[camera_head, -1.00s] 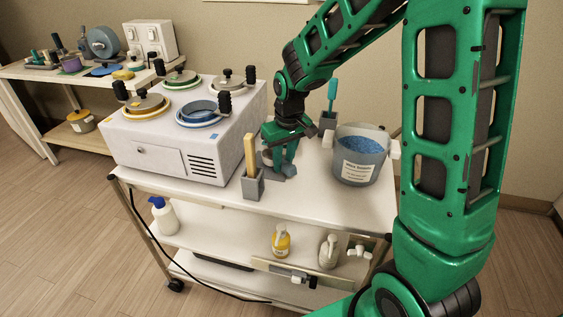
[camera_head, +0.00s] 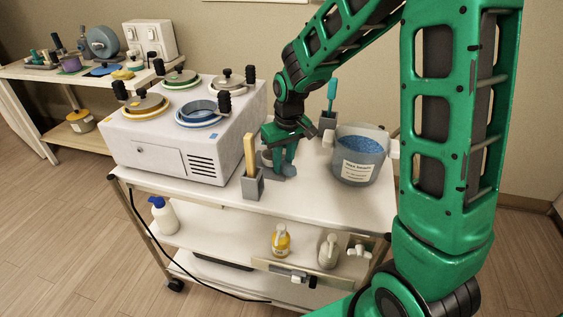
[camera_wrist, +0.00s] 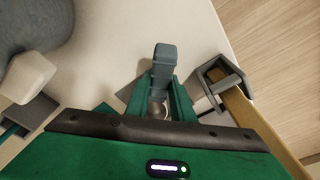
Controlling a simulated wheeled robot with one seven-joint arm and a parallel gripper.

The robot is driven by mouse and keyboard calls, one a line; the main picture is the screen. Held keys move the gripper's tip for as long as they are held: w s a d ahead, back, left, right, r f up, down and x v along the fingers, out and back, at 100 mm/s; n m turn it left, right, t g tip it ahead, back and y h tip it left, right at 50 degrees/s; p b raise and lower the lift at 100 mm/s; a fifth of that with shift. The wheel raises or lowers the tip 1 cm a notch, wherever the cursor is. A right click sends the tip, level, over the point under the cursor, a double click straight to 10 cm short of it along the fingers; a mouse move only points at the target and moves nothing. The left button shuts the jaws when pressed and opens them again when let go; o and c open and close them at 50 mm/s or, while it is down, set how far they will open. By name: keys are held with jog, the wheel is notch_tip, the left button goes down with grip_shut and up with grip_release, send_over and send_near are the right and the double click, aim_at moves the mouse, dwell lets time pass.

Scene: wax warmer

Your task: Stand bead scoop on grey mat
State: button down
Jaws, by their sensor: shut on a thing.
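My gripper (camera_head: 281,166) points down over the cart top, between the wax warmer and the bead bucket. It is shut on the bead scoop (camera_head: 289,170), a small blue-grey piece low at the fingertips. In the wrist view my gripper (camera_wrist: 166,100) has the grey scoop (camera_wrist: 163,62) between its green fingers, with its blocky end sticking out beyond them. A grey patch, probably the grey mat (camera_wrist: 124,92), shows beside the fingers and is mostly hidden by my gripper. I cannot tell whether the scoop touches the surface.
A grey holder (camera_head: 252,184) with a wooden stick stands close to the left of my gripper. The bucket of blue beads (camera_head: 359,158) stands to the right. The wax warmer (camera_head: 180,130) fills the left of the cart. The cart's front right (camera_head: 330,204) is clear.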

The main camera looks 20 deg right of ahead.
jog(key=shift+f, duration=0.4)
dwell(0.6)
jog(key=c, duration=1.5)
grip_release()
jog(key=shift+o, duration=0.2)
jog(key=shift+r, duration=0.15)
jog(key=shift+s+d+r, duration=0.1)
jog(key=shift+s+r, duration=0.1)
jog(key=shift+r, duration=1.05)
jog(key=shift+s+a+r, duration=0.1)
jog(key=shift+s+r, duration=0.05)
jog(key=shift+r, duration=1.15)
jog(key=shift+s+d+r, duration=0.1)
jog(key=shift+s+r, duration=0.1)
jog(key=shift+r, duration=1.05)
notch_tip(320, 180, up, 11)
jog(key=s, duration=0.1)
jog(key=shift+s+f, duration=0.15)
jog(key=shift+d, duration=0.1)
